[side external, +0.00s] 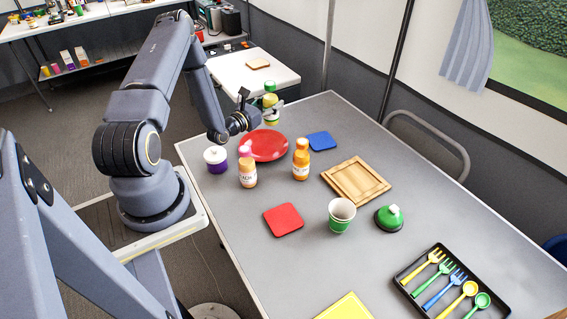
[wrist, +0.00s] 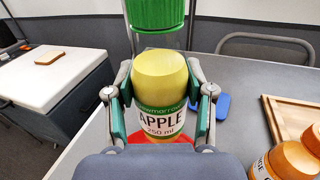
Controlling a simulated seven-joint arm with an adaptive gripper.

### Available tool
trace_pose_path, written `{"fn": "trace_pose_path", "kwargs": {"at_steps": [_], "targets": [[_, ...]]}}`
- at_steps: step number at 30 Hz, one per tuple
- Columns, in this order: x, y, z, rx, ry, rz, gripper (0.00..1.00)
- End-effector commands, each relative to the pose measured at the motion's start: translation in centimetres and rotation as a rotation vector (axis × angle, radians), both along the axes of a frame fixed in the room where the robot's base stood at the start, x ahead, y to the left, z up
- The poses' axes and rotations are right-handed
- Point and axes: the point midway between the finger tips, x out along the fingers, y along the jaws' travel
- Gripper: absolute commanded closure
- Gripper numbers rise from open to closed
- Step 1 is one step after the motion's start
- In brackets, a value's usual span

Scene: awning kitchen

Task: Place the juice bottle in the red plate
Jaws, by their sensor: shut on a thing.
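The juice bottle (side external: 271,101) is pale yellow with a green cap and stands upright in my gripper (side external: 266,108). In the wrist view the bottle (wrist: 160,77) has a white label reading "APPLE 250 ml". The gripper's two fingers (wrist: 160,97) are shut on its sides. The red plate (side external: 263,146) lies on the grey table below the bottle. In the wrist view only slivers of the plate (wrist: 182,138) show under the bottle. The bottle appears held above the plate's far side; the exact gap is hard to tell.
A cup (side external: 341,215) and cutlery tray (side external: 402,274) are farther forward.

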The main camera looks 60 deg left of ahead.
Motion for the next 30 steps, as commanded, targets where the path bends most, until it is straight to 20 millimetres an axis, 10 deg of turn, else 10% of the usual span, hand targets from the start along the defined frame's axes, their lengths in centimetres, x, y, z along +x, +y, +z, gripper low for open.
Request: {"fn": "trace_pose_path", "kwargs": {"at_steps": [18,30], "targets": [[-0.2,0.5,-9.4,0.001,-0.001,0.014,0.95],[-0.2,0.5,-10.2,0.002,-0.002,0.014,0.95]]}}
